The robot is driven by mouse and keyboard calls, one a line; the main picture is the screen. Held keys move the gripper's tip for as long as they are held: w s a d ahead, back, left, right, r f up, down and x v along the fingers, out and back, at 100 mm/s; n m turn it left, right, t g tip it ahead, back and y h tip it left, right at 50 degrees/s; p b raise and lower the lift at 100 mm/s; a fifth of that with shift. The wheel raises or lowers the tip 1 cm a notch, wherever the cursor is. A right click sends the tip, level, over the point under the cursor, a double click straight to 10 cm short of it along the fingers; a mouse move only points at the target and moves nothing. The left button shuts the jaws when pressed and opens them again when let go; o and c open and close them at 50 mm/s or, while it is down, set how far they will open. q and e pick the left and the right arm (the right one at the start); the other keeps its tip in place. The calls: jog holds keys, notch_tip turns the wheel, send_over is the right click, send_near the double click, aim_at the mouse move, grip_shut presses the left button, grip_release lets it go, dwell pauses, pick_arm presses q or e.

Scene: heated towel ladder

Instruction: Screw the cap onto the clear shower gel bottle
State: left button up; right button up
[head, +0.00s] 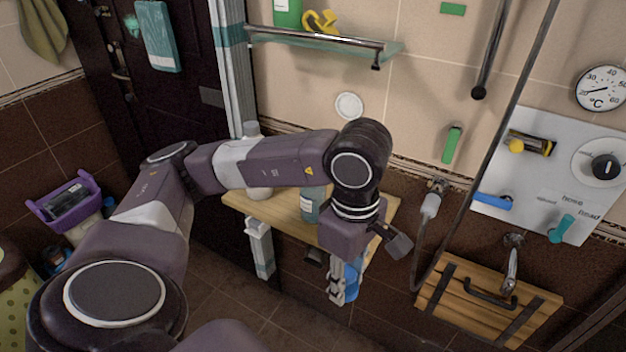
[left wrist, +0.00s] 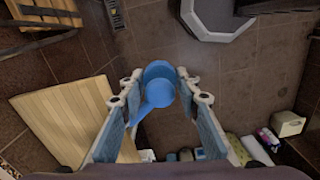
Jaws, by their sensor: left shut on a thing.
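My left gripper (head: 340,290) hangs pointing down by the right end of the wooden bench (head: 236,203). In the left wrist view its two teal-lined fingers (left wrist: 160,100) are closed on a rounded blue thing (left wrist: 160,92). Its blue also shows beside the finger in the head view (head: 353,280). I cannot tell whether this is the cap. A teal see-through bottle (head: 311,205) with a pale label stands upright on the bench, left of my wrist. My arm hides its top. My right gripper is in neither view.
A pale bottle (head: 252,130) stands behind my forearm, partly hidden. A glass shelf (head: 330,42) is on the wall above. A hand shower (head: 430,206) and hose hang right of my wrist, by a folded wooden seat (head: 480,300). A purple basket (head: 68,199) is far left.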

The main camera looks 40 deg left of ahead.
pick_arm(q)
jog(key=m, duration=0.2)
jog(key=d+m, duration=0.1)
jog(key=m, duration=0.2)
jog(key=shift+w+f, duration=0.1)
jog(key=shift+w, duration=0.1)
jog(key=m, duration=0.4)
jog(key=shift+w+d+f+m, duration=0.1)
jog(key=shift+w+d+m, duration=0.1)
jog(key=shift+d+m, duration=0.2)
jog(key=m, duration=0.3)
jog(key=d+m, duration=0.1)
jog(key=m, duration=0.5)
jog(key=shift+w+d+f, duration=0.2)
jog(key=shift+w+d, duration=0.05)
jog(key=shift+w, duration=0.05)
